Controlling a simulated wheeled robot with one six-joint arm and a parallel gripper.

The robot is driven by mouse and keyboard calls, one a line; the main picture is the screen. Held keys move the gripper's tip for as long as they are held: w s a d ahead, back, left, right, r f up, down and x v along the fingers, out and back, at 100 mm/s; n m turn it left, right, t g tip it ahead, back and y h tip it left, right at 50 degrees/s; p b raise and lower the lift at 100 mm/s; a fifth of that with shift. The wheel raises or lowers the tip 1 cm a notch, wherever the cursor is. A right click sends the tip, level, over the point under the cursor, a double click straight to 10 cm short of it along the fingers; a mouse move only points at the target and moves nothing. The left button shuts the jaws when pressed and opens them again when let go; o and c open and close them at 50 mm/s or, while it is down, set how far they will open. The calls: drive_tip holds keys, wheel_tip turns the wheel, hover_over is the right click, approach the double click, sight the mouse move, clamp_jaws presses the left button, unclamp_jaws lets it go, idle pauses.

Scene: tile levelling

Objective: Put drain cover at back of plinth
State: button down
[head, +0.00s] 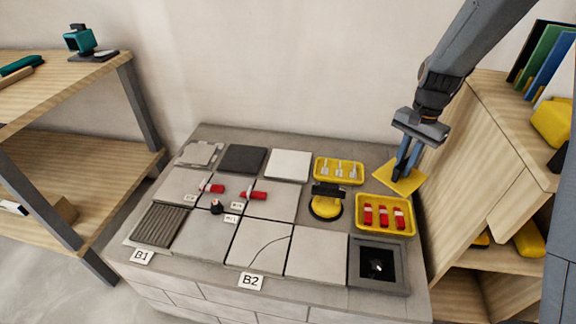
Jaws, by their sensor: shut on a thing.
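The drain cover appears to be the flat yellow square plate (391,182) at the right end of the plinth (232,132), toward the back. My gripper (405,170) points down and is shut on the plate's middle, hiding part of it. The plate is turned at an angle to the plinth's edges; whether it touches the surface I cannot tell. A grey square drain frame (400,282) with a dark opening lies at the plinth's front right corner, uncovered.
Tiles, a ribbed tile (160,227) and red-handled tools (212,188) fill the rest. Wooden shelves (486,150) rise close at right. A bare strip runs along the back edge.

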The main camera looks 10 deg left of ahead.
drive_tip(key=w+f+m+b, duration=0.2)
drive_tip(key=w+m, duration=0.8)
drive_tip(key=w, duration=0.3)
drive_tip(key=shift+t+y, duration=0.4)
wheel_tip(320, 180, down, 10)
drive_tip(key=shift+w+f+b, duration=0.1)
drive_tip(key=shift+f+b, duration=0.1)
drive_tip(key=shift+b, duration=0.6)
drive_tip(key=shift+f, duration=0.1)
drive_tip(key=c, duration=1.7)
unclamp_jaws()
